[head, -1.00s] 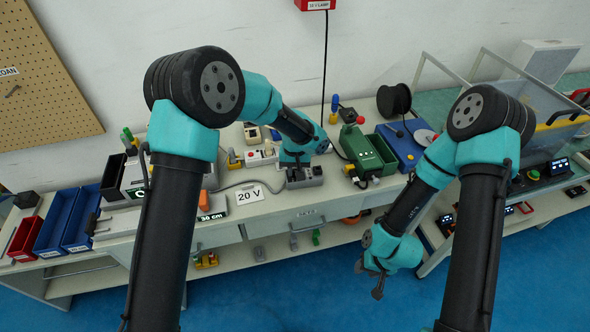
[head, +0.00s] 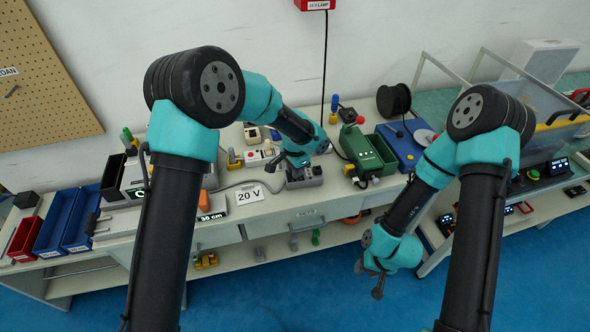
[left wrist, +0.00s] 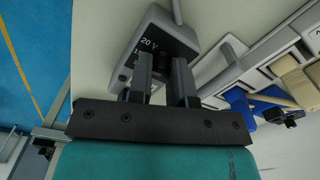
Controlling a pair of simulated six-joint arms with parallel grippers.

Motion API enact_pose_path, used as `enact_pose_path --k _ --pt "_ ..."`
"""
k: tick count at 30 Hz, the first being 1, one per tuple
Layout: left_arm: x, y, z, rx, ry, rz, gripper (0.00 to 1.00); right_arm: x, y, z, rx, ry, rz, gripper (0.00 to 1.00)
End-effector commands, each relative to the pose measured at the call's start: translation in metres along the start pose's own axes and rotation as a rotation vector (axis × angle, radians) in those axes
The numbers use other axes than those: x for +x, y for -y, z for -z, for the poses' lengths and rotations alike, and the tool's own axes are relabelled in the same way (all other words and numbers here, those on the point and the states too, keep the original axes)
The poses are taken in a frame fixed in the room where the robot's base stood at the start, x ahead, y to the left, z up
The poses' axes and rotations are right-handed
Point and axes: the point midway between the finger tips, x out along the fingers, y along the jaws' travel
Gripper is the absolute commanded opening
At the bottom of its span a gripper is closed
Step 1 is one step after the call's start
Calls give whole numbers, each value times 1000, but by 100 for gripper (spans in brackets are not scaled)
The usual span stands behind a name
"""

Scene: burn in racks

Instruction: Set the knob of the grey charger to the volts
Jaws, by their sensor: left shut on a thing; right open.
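The grey charger (head: 313,179) stands near the front edge of the bench, and it also shows in the left wrist view (left wrist: 178,34) with "20 V" printed on its face. More marking below that is partly covered by a finger. My left gripper (head: 295,170) is over the charger's top, its two fingers (left wrist: 161,70) against the face, shut on the knob. The knob is hidden between the fingers, so its pointing direction cannot be read. A white card reading "20 V" (head: 249,193) stands left of the charger. My right gripper (head: 369,281) is open and empty, low in front of the bench.
A green box (head: 364,148) and a blue box (head: 400,147) stand right of the charger. A grey cable (head: 236,184) lies left of it. Blue bins (head: 54,224) and a red bin (head: 25,238) are at far left. Bare bench top lies in front.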

Motion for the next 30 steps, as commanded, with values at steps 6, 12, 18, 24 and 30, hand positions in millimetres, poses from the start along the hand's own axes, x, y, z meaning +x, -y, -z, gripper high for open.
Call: enact_pose_path --k 6,12,18,24,30 --pt "0 0 0 203 -1 1 0 0 0 0 0 0 0 43" --pt "0 0 0 388 -1 1 0 0 0 0 0 0 0 43" --pt "0 0 0 541 -1 1 0 0 0 0 0 0 0 43" --pt "0 0 0 639 -1 1 0 0 0 0 0 0 0 43" --pt "0 0 0 681 -1 1 0 0 0 0 0 0 0 43"
